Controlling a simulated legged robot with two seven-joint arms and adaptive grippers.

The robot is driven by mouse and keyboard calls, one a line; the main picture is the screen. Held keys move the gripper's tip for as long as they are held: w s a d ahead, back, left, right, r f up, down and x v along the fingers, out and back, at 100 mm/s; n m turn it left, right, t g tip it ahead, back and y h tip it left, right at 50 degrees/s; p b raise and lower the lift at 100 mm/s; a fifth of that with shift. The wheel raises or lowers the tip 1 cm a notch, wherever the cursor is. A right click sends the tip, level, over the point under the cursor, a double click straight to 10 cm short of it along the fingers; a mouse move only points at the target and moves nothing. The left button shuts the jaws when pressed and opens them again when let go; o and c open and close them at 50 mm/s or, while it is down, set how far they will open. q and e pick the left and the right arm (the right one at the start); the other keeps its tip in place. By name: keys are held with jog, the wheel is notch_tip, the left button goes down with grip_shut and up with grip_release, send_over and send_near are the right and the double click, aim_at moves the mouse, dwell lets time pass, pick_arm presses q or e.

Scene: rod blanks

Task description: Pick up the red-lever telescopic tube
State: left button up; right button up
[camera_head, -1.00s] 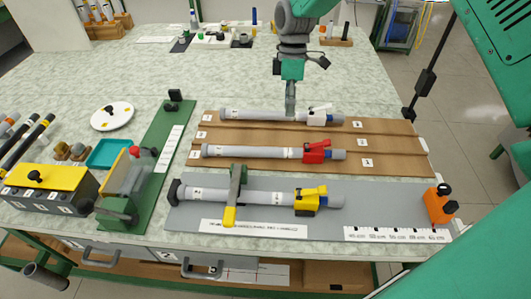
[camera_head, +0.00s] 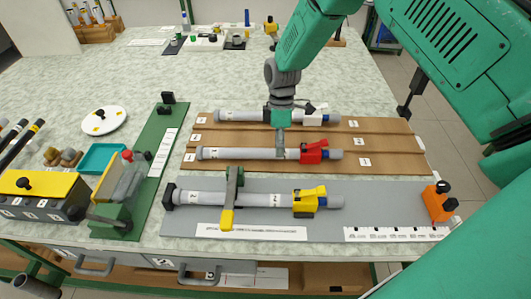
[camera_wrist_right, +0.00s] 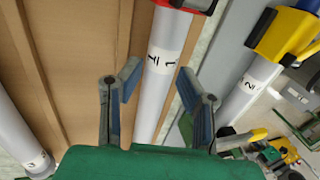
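The red-lever telescopic tube (camera_head: 235,153) lies in the middle row of the brown board, a grey tube with a red lever clamp (camera_head: 314,152) right of its middle. My right gripper (camera_head: 281,153) is over the tube just left of the clamp. In the right wrist view my right gripper (camera_wrist_right: 158,72) is open, its fingers on either side of the tube (camera_wrist_right: 162,65), which bears label 1. The red clamp (camera_wrist_right: 190,4) shows at that view's top edge. I cannot tell whether the fingers touch the tube. My left gripper is not in view.
A white-lever tube (camera_head: 240,116) lies behind, partly covered by my arm. A yellow-lever tube (camera_head: 240,199) lies in front on a grey plate (camera_head: 385,205) under a clamp arm (camera_head: 230,195). An orange block (camera_head: 437,203) stands at right.

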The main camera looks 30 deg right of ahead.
jog(key=shift+x, duration=1.1)
jog(key=shift+d, duration=0.1)
jog(key=c, duration=0.6)
jog(key=shift+o, duration=0.2)
jog(key=shift+w+r, duration=0.1)
